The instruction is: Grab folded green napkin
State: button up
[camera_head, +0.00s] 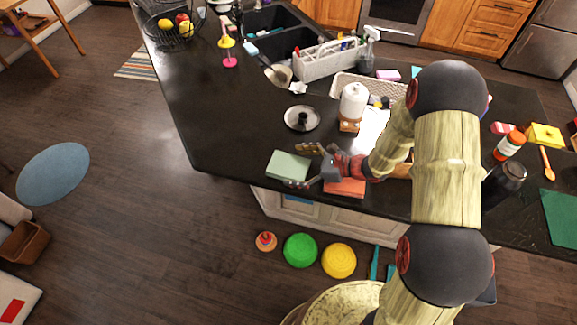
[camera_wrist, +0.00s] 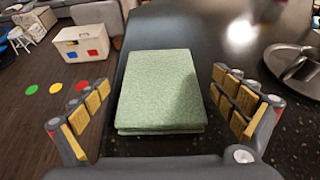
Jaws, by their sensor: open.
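The folded green napkin (camera_head: 288,165) lies flat on the dark counter near its front left corner. In the wrist view the pale green napkin (camera_wrist: 160,90) sits centred between the fingers, with dark counter showing between it and the right finger. My gripper (camera_head: 300,167) is open, its fingers spread on either side of the napkin's near end. In the wrist view my gripper (camera_wrist: 158,112) is empty, and the fingers appear apart from the napkin. Whether the fingertips touch the counter I cannot tell.
An orange folded cloth (camera_head: 345,188) lies under or beside my wrist. A round metal dish (camera_head: 302,118) stands behind the napkin, also at right in the wrist view (camera_wrist: 292,65). The counter's left edge is close to the napkin.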

jog(key=shift+a, duration=0.2)
jog(key=shift+c, duration=0.9)
jog(key=c, duration=1.1)
